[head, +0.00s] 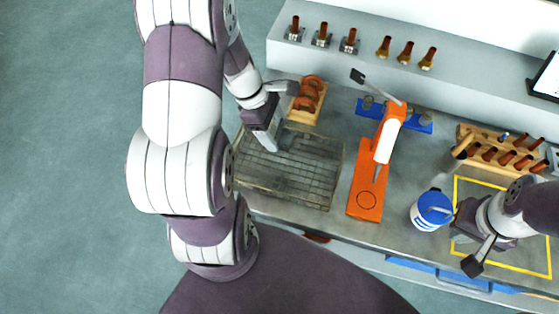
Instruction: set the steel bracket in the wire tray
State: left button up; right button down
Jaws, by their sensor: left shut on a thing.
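The wire tray (300,188) is a dark mesh rectangle on the bench, left of the orange stand. My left gripper (272,142) is over the tray's upper left part, pointing down. It is shut on a small grey piece (286,141), which I take to be the steel bracket. The fingers and the tray's dark mesh make its outline hard to see, and I cannot tell whether it touches the mesh. My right gripper (476,256) is at the far right by the yellow-outlined area; its finger opening is not clear.
An orange stand (365,195) with a white and orange arm is right of the tray. A wooden holder (306,103) with orange rings stands behind it. A blue-lidded white tub (430,211) and a wooden rack (500,155) are to the right. A shelf (460,80) runs along the back.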

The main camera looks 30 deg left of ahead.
pick_arm(q)
jog(key=f, duration=1)
jog(key=shift+s+d+f+b, duration=0.1)
jog(key=shift+s+d+b, duration=0.2)
jog(key=shift+s+d, duration=0.1)
jog(key=shift+w+d, duration=0.15)
jog(key=shift+w, duration=0.05)
jog(key=shift+f, duration=0.25)
jog(key=o, duration=1.1)
jog(key=shift+r, duration=0.1)
jog(key=v, duration=1.2)
notch_tip(320, 180, up, 3)
jog(key=m+g+y, duration=0.1)
jog(key=m+y, duration=0.2)
jog(key=m, duration=0.9)
send_over(282, 164)
jog(key=s+d, duration=0.1)
jog(key=s, duration=0.1)
jog(key=d+m, duration=0.1)
jog(key=m, duration=0.2)
jog(key=s+d+r+m+y, duration=0.1)
jog(key=d+m, duration=0.1)
jog(key=m, duration=0.1)
jog(key=s+d+r+m+t, duration=0.1)
jog(key=d+m, duration=0.1)
jog(key=m, duration=0.1)
jog(key=shift+s+r+p, duration=0.15)
jog(key=shift+p, duration=0.25)
